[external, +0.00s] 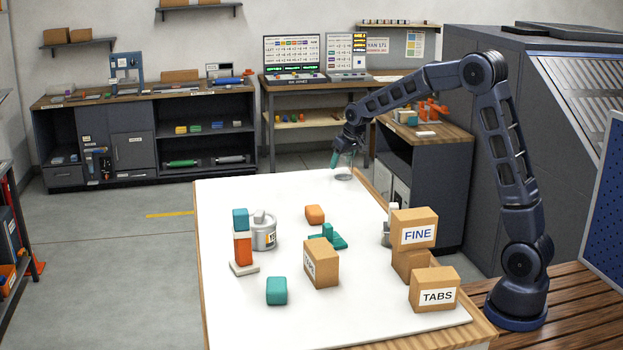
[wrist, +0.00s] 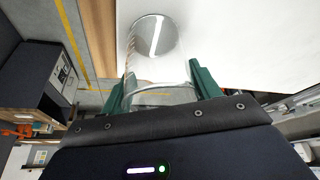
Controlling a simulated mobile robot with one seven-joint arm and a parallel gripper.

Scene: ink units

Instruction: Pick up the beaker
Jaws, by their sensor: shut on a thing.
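The beaker (external: 344,174) is clear glass and hard to see near the far right corner of the white table. In the wrist view its rim (wrist: 163,86) lies between the green fingers, with its round grey base beyond. My gripper (external: 343,160) reaches down to it from the right. In the wrist view my gripper (wrist: 160,88) has one finger on each side of the beaker's rim and is shut on it. I cannot tell whether the beaker's base touches the table.
The table's far left is clear.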

